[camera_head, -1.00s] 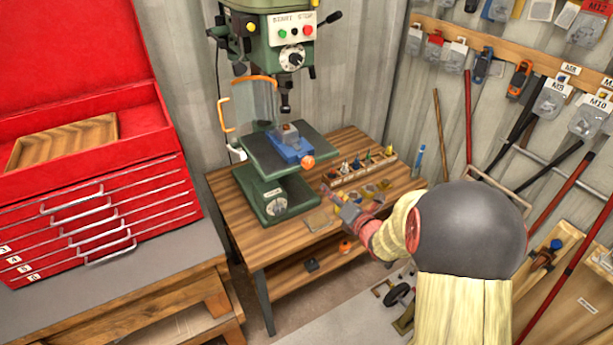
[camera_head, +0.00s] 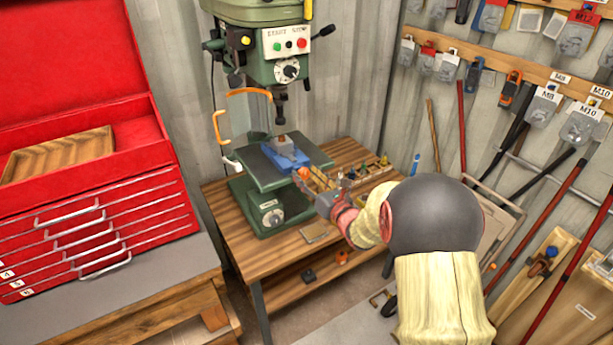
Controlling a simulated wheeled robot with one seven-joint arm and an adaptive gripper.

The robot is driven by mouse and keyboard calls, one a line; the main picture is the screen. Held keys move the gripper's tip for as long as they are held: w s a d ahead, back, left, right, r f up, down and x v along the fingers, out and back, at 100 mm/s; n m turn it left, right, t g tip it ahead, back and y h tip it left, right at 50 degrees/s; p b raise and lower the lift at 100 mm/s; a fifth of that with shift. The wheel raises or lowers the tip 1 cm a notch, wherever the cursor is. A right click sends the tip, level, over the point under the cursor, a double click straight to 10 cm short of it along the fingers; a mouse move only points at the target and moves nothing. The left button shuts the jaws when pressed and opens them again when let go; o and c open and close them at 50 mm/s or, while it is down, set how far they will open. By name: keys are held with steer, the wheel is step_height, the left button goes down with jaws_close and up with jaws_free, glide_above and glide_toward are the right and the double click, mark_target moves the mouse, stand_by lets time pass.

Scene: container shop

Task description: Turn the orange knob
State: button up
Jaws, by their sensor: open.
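The orange knob (camera_head: 303,173) is on the front right end of a blue vise (camera_head: 284,151). The vise sits on the dark green table (camera_head: 255,165) of a drill press (camera_head: 290,60). My gripper (camera_head: 305,184) is open, its fingertips just below and in front of the knob. The fingers are small here and partly overlap the knob's lower side, so I cannot tell whether they touch it. My arm reaches in from the lower right and hides part of the bench.
The wooden bench (camera_head: 225,207) carries the press and a small rack of bits (camera_head: 365,172) right of the knob. An orange-framed guard (camera_head: 220,125) stands left of the spindle. A red tool chest (camera_head: 95,215) is at left. Tools hang on the right wall.

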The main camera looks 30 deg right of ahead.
steer(key=shift+w, duration=0.25)
steer(key=shift+c, duration=0.5)
steer(key=c, duration=1.1)
